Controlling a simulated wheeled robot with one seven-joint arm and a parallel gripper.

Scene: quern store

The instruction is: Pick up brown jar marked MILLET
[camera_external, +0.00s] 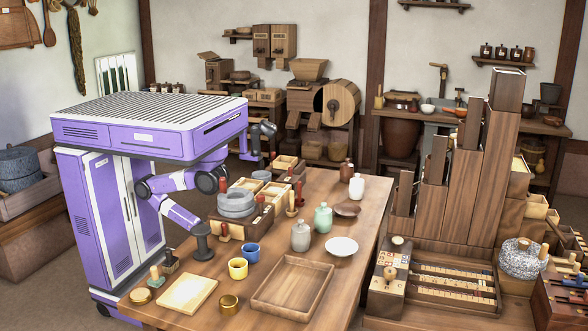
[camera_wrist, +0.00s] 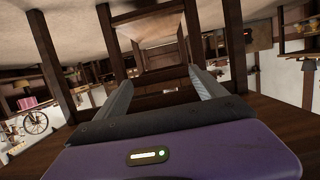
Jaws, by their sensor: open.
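A small brown jar (camera_external: 346,171) stands upright at the far end of the wooden table (camera_external: 215,284), just behind a white jar (camera_external: 356,187). It is too small for me to read any marking on it. My gripper (camera_wrist: 162,75) shows in the wrist view with its two fingers apart and nothing visible between them. The wrist view looks across the room past dark timbers, and I cannot make out the brown jar there. In the external view my arm is folded at the table's left side, well apart from the jar. The gripper's fingers are not clear there.
A grey jar (camera_external: 300,236), a green jar (camera_external: 323,217), a white plate (camera_external: 341,246) and a brown bowl (camera_external: 347,208) stand near the table's right side. A stone quern (camera_external: 236,203) and wooden boxes stand left of the jar. An empty tray (camera_external: 262,300) lies in front.

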